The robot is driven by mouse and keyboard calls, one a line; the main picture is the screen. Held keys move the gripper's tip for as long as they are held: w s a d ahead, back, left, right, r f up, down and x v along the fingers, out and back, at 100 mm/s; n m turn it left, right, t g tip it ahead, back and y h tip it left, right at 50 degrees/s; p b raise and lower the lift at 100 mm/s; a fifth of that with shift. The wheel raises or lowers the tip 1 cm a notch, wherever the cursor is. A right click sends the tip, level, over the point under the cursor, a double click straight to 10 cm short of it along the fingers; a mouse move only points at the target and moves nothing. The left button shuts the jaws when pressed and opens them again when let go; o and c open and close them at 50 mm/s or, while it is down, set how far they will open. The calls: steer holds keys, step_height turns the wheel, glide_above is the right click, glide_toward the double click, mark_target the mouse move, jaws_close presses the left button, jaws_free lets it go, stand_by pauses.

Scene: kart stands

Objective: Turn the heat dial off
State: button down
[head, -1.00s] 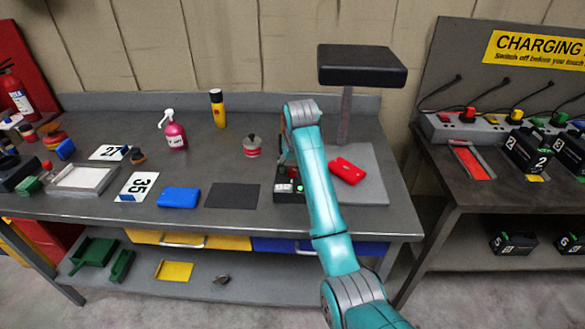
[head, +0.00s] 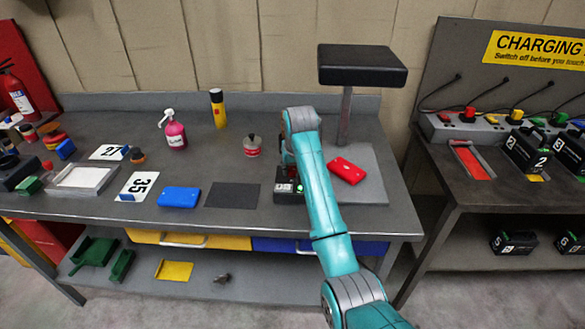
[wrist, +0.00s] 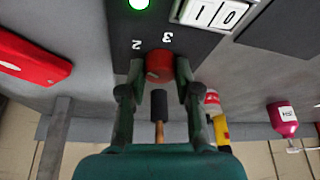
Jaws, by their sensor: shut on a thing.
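The control box (head: 291,197) sits on the bench in the head view, partly behind my arm. In the wrist view the box's dark panel (wrist: 120,40) fills the top middle. A round red dial (wrist: 158,66) is on it, with the numbers 2 and 3 printed beside it. My gripper (wrist: 158,82) is shut on the dial, one finger on each side. A lit green lamp (wrist: 139,4) and a white rocker switch (wrist: 220,12) marked I and O are next to the dial. The dial's pointer mark is not clear to me.
A red case (head: 347,170) lies on the grey plate right of my arm, by the post of the black-topped press (head: 362,66). A dark mat (head: 232,195) and a blue case (head: 179,197) lie to the left.

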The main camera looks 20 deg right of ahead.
steer(key=shift+n, duration=0.3)
steer(key=n+y, duration=0.1)
steer(key=n, duration=0.1)
steer(key=n+y, duration=0.1)
steer(key=n, duration=0.2)
steer(key=shift+d+n+g, duration=0.15)
steer(key=shift+n+g, duration=0.15)
steer(key=shift+g, duration=0.1)
steer(key=n+y, duration=0.1)
steer(key=n, duration=0.1)
steer(key=n+g+y, duration=0.1)
steer(key=n, duration=0.2)
steer(key=shift+w+d, duration=0.1)
steer(key=shift+w, duration=0.05)
steer(key=n+g, duration=0.1)
steer(key=n, duration=0.2)
steer(key=n+g, duration=0.1)
steer(key=n, duration=0.1)
steer(key=shift+w+n+y, duration=0.1)
steer(key=shift+n+y, duration=0.3)
steer(key=n+g, duration=0.2)
steer(key=n, duration=0.3)
steer(key=shift+n, duration=0.3)
steer(key=c, duration=0.8)
jaws_free()
